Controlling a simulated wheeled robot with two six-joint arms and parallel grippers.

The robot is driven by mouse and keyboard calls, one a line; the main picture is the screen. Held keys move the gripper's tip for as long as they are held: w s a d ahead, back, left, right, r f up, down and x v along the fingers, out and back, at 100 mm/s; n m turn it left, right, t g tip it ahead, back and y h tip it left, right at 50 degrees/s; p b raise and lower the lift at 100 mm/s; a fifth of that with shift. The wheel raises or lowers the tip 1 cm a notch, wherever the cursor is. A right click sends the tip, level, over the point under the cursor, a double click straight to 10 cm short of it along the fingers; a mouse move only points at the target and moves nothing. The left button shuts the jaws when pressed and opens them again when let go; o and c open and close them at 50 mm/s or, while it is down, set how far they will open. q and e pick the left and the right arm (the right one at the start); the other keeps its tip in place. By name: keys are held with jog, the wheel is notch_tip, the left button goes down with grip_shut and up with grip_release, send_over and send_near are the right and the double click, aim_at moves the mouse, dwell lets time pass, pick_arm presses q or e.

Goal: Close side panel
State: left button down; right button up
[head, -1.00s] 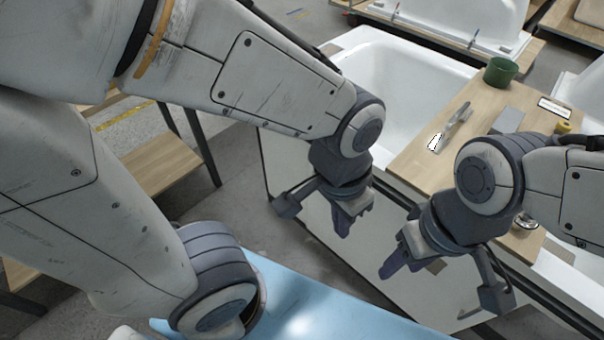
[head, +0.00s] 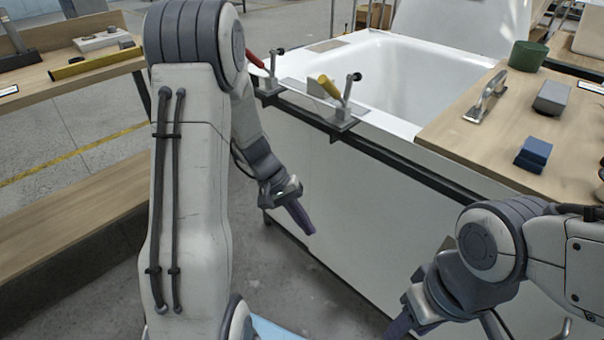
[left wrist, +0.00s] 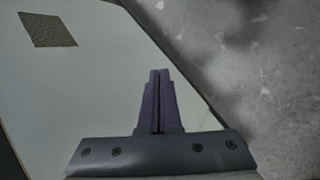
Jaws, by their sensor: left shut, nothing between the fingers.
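The side panel (head: 350,190) is a large pale board below the dark rail on the near side of the white bathtub (head: 390,75). Its top edge runs close along the rail; I cannot tell whether it sits flush. My left gripper (head: 303,220) is shut and empty, pointing down in front of the panel's left part. In the left wrist view the shut purple fingers (left wrist: 160,75) lie over the pale panel (left wrist: 90,85), which bears a brown patch (left wrist: 48,28); contact is unclear. My right gripper (head: 398,328) is low at the bottom edge, its fingertips partly cut off.
A wooden bench (head: 70,215) stands left. Grey floor lies between.

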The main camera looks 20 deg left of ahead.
pick_arm(q)
jog(key=w+a+f+n+t+h, duration=0.25)
jog(key=w+a+t+h, duration=0.2)
jog(key=w, duration=0.35)
jog(key=n+t+y, duration=0.1)
jog(key=n+t, duration=0.3)
jog(key=t, duration=0.7)
send_near(308, 161)
jog(key=s+a, duration=0.2)
jog(key=a, duration=0.3)
jog(key=b+x, duration=0.2)
jog(key=x, duration=0.8)
jog(key=shift+w+d, duration=0.1)
jog(key=shift+d, duration=0.15)
jog(key=shift+s+d, duration=0.35)
jog(key=shift+d, duration=0.2)
jog(key=shift+s+d, duration=0.3)
jog(key=shift+d, duration=0.25)
jog(key=shift+s+d, duration=0.25)
jog(key=shift+d, duration=0.35)
